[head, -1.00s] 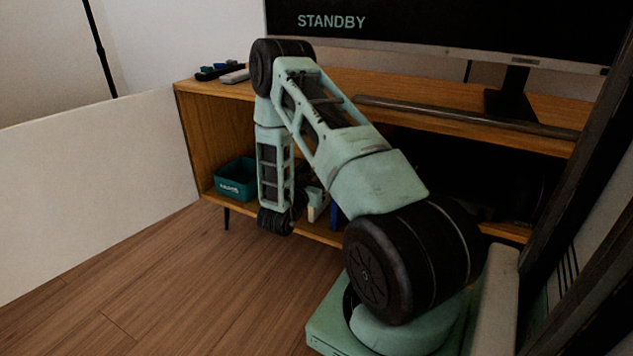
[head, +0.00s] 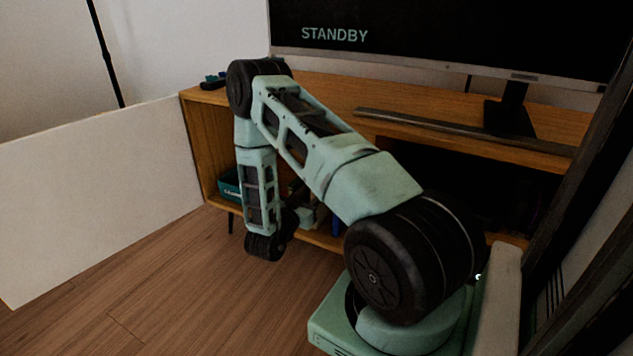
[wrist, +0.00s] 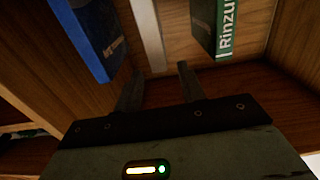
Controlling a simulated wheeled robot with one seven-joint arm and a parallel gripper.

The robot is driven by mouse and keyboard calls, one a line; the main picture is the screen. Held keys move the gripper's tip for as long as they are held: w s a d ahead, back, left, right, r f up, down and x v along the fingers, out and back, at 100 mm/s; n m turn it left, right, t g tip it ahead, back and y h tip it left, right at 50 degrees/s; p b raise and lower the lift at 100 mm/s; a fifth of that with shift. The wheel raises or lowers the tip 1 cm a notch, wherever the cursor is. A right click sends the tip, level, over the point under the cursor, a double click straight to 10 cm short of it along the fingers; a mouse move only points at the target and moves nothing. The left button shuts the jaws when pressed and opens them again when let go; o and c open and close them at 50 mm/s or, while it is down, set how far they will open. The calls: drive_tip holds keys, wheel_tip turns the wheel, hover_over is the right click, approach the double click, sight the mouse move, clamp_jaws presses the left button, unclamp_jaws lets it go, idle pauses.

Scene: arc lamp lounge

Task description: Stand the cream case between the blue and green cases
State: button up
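In the wrist view, the cream case (wrist: 149,30) shows as a narrow pale edge between the blue case (wrist: 88,38) on the left and the green case (wrist: 204,28) on the right. A gap shows on each side of it. My gripper (wrist: 160,76) is open, with its fingertips apart on either side of the cream case's near end. Clear space shows between each finger and the case. In the head view, a sliver of the blue case (head: 337,227) shows in the cabinet, and my arm hides most of this area.
The cases are inside a wooden cabinet (head: 420,115) with side walls close by. A teal box (head: 229,187) sits at its left end. A TV (head: 440,40) and a dark bar (head: 450,130) are on top. A white panel (head: 95,200) stands left. The floor in front is clear.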

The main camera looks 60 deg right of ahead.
drive_tip(key=w+a+r+n+t+y+p, duration=0.1)
drive_tip(key=w+a+n+t+y, duration=0.2)
drive_tip(key=w+a, duration=0.45)
drive_tip(key=w+a+r+t+y+p, duration=0.15)
drive_tip(key=w+a+y, duration=0.3)
drive_tip(key=a, duration=0.55)
drive_tip(key=a+r+n+t+y, duration=0.1)
drive_tip(key=a+r+n+y, duration=0.3)
drive_tip(key=a, duration=0.6)
drive_tip(key=a+r+n+t+y, duration=0.1)
drive_tip(key=a+r+n+y, duration=0.15)
drive_tip(key=a+y, duration=0.6)
drive_tip(key=s+a+r+n+g+y, duration=0.1)
drive_tip(key=s+a+r+n+g, duration=0.1)
drive_tip(key=s+a+r+n, duration=0.35)
drive_tip(key=s+a+r+n+g, duration=0.2)
drive_tip(key=s+a+n, duration=0.1)
drive_tip(key=s+a, duration=0.55)
drive_tip(key=s+d+r+n+g+h, duration=0.1)
drive_tip(key=s+r+n+g, duration=0.1)
drive_tip(key=s, duration=0.5)
drive_tip(key=s+d+r+n+g+h, duration=0.1)
drive_tip(key=s+n, duration=0.3)
drive_tip(key=s, duration=0.4)
drive_tip(key=shift+d+r+n+g, duration=0.2)
drive_tip(key=shift+r+n+g, duration=0.1)
drive_tip(key=shift+r+g, duration=0.25)
